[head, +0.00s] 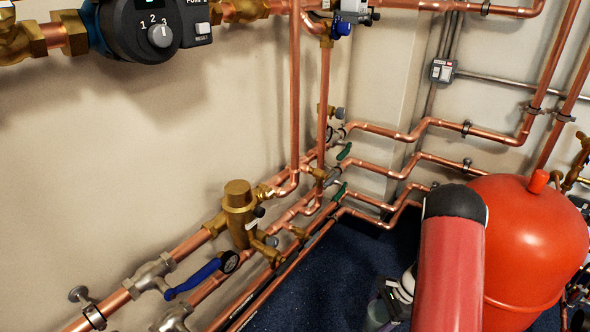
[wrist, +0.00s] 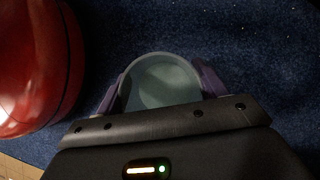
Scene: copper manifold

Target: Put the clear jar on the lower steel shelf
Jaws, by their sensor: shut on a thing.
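The clear jar (wrist: 158,82) shows in the wrist view as a round, greenish, see-through shape with a pale rim, seen end on. My gripper (wrist: 160,88) is shut on it, with one purple finger on each side. Dark blue speckled floor shows behind the jar; I cannot tell how high it is held. In the head view my red arm reaches down at the lower right, and the gripper is partly visible beside it at the bottom edge. I cannot make out the jar clearly there. The lower steel shelf is not in view.
A red tank (head: 530,240) stands right of my arm; a red rounded body (wrist: 38,60) is close left of my gripper in the wrist view. Copper pipes (head: 385,170) with valves run along the walls. A pump (head: 158,35) hangs upper left. Blue floor (head: 335,270) is open left of my arm.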

